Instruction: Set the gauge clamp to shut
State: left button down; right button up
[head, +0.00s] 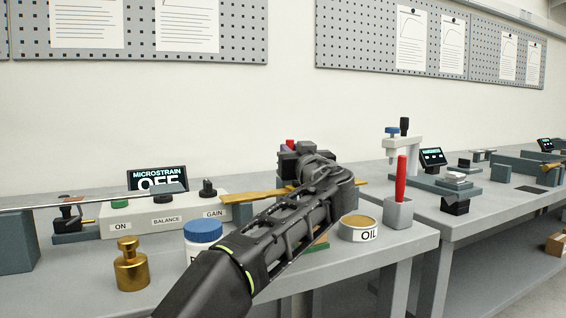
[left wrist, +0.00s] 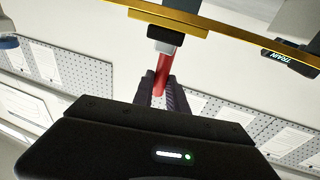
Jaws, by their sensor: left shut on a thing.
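The gauge clamp shows in the left wrist view as a red lever (left wrist: 162,72) on a short grey stem, below a dark block against a brass-coloured bar (left wrist: 225,22). My left gripper (left wrist: 165,92) has its two dark fingers on either side of the red lever and is shut on it. In the head view my left gripper (head: 291,156) is above the brass bar (head: 258,194), with a bit of red (head: 290,143) showing at its tip. The gripper and forearm hide most of the clamp there, so its setting cannot be told. My right gripper is not in view.
A white panel (head: 133,221) with knobs and a MICROSTRAIN display (head: 157,179) reading OFF stand left. A brass weight (head: 131,266), a blue-lidded jar (head: 202,231), an OIL tin (head: 358,229) and a grey cup (head: 397,213) holding a red-handled tool surround my forearm.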

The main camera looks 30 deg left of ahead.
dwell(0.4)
pick_arm(q)
jog(key=c, duration=1.3)
grip_release()
notch_tip(320, 180, up, 10)
jog(key=p, duration=0.6)
jog(key=shift+f, duration=0.1)
